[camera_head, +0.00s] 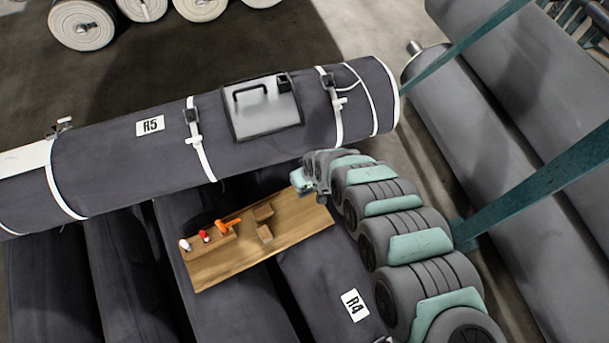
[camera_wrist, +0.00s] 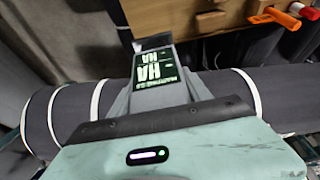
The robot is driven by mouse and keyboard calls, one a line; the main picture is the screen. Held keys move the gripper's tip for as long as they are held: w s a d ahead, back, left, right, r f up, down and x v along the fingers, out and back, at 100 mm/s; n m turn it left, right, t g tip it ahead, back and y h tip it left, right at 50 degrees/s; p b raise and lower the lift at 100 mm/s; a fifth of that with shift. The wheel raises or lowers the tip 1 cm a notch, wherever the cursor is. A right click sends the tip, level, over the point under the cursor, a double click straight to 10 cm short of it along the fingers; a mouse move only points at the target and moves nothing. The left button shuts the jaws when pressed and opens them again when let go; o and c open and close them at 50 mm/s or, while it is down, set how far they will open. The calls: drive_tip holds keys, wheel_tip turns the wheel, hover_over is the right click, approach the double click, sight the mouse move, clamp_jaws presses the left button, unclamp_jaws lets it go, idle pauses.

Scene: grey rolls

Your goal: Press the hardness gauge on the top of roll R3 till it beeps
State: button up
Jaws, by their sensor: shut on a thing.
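In the wrist view my gripper (camera_wrist: 155,98) is shut on the hardness gauge (camera_wrist: 158,68), a dark body with a lit green-and-black screen. A dark roll with white bands (camera_wrist: 225,92) lies behind the gripper there; I cannot tell whether the gauge touches anything. The gauge is not clear in the head view. A roll marked R4 (camera_head: 354,304) lies at the lower middle. No R3 label is readable in either view.
The wooden board (camera_head: 205,275) lies across the lower dark rolls and carries small blocks and an orange-handled tool (camera_head: 228,223). A grey plate with a handle (camera_head: 285,115) sits on R5. Large grey rolls (camera_head: 465,130) and teal straps (camera_head: 555,180) are at right.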

drive_tip(key=c, duration=0.5)
wheel_tip(320, 180, up, 3)
drive_tip(key=p, duration=0.4)
drive_tip(key=shift+r, duration=0.15)
